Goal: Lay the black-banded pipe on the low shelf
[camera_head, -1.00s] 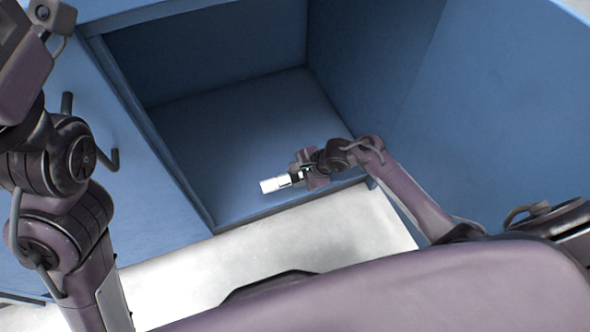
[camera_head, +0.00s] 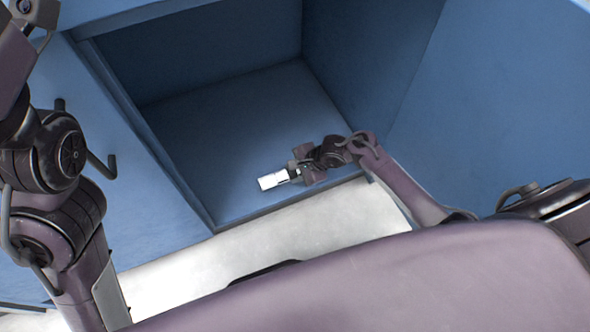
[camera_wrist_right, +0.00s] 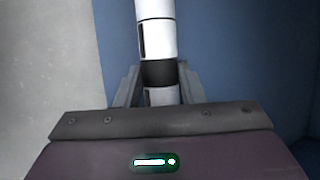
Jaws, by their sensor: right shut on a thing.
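The pipe (camera_head: 271,181) is white with a black band. My right gripper (camera_head: 291,174) is shut on it, and the pipe sticks out to the left of the fingers in the head view. In the right wrist view the pipe (camera_wrist_right: 156,40) runs up between the two fingers (camera_wrist_right: 158,84), with the black band at the fingertips. The low shelf (camera_head: 240,120) is the blue floor of the open compartment, and the pipe shows over its front part. I cannot tell whether the pipe touches it. My left gripper is not in view; only my left arm shows.
Blue walls stand left, right and behind the compartment, with a raised lip (camera_head: 290,201) along its front. A blue door or panel with a dark handle (camera_head: 103,166) is on the left. Pale floor (camera_head: 210,270) lies in front.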

